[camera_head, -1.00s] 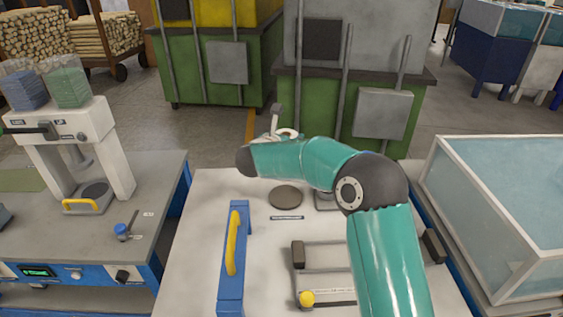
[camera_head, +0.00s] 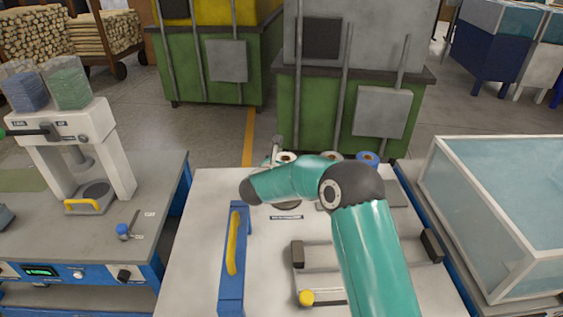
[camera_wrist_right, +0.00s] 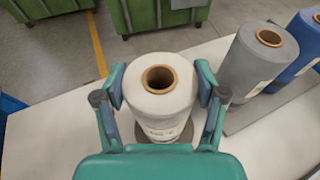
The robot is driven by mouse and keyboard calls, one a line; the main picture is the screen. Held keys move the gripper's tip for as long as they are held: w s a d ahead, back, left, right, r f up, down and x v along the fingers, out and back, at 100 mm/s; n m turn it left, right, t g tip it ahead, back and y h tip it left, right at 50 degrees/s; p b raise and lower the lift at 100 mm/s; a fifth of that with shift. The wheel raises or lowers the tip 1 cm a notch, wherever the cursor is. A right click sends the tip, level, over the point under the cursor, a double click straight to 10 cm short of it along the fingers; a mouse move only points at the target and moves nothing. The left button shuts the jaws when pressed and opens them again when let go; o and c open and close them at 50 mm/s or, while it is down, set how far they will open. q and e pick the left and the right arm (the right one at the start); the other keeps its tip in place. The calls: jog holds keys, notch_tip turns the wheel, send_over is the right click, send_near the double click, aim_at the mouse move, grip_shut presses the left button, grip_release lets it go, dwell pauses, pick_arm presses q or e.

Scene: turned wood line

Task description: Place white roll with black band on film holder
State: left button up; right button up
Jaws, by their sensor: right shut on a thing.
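The white roll with a brown core shows in the right wrist view (camera_wrist_right: 155,108). Its top shows behind my right arm in the head view (camera_head: 286,157). I cannot make out its black band. My right gripper (camera_wrist_right: 158,92) is shut on the roll, with a finger on either side, and holds it upright; in the head view the gripper is mostly hidden by my arm. A dark round disc, seemingly the film holder (camera_head: 288,206), lies behind a small label. The roll is over or close behind it; I cannot tell whether they touch. My left gripper is out of view.
A grey roll (camera_wrist_right: 262,55) and a blue roll (camera_wrist_right: 305,42) stand right of the white roll. A press (camera_head: 75,140) stands left.

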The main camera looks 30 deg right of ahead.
jog(key=o, duration=1.2)
jog(key=shift+f, duration=0.1)
jog(key=o, duration=0.5)
jog(key=b+v, duration=0.3)
jog(key=v, duration=0.9)
jog(key=shift+r, duration=0.25)
